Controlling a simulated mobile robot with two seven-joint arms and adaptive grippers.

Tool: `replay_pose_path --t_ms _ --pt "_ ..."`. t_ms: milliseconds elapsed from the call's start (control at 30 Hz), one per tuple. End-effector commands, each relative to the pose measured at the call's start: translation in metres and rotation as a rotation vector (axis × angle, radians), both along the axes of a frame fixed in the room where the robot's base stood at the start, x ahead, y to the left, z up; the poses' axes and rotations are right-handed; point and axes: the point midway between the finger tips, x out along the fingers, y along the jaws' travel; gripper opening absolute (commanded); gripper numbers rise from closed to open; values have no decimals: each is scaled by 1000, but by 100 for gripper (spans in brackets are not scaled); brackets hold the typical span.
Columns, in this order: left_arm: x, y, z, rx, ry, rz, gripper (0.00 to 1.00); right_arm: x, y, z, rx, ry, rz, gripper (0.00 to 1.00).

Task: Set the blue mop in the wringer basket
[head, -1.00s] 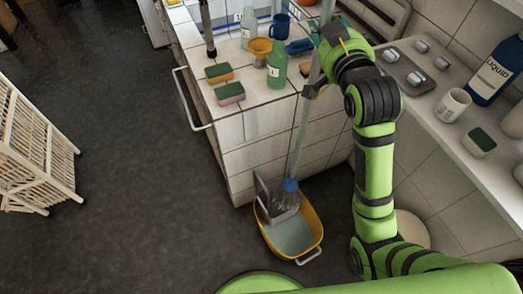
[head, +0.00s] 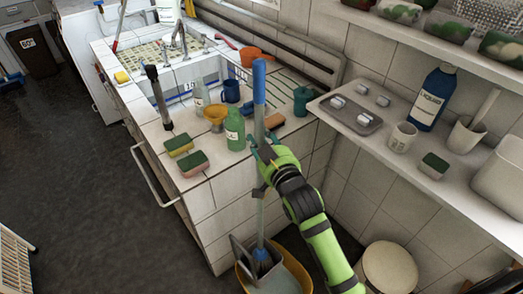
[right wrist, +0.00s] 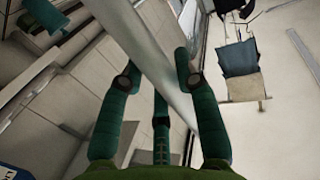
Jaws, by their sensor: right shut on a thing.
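The blue mop stands nearly upright, with a blue grip (head: 259,80) at the top of its pale pole (head: 260,205) and a blue collar (head: 261,256) low down. My right gripper (head: 263,150) is shut on the pole below the blue grip. In the right wrist view the fingers (right wrist: 157,70) close around the pole (right wrist: 150,55). The grey wringer basket (head: 240,256) sits at the left side of the yellow bucket (head: 298,272). The mop's lower end is at the basket; whether it rests inside or hangs just above cannot be told. My left gripper is out of view.
A wall shelf (head: 400,165) with a tray and mug runs at right.

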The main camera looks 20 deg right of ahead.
Motion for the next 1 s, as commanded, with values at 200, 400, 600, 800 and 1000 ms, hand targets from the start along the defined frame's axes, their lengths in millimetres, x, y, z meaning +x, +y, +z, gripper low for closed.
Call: replay_pose_path --t_ms 200,400,600,800,1000 --pt "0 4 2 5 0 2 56 0 0 -19 1 -3 -1 0" --pt "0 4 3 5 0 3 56 0 0 -39 0 -7 -1 0" --pt "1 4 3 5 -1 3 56 0 0 -39 1 -9 0 0" --pt "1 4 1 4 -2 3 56 0 0 -45 0 -1 -1 40" --pt "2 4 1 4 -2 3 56 0 0 -45 0 -1 -1 55"
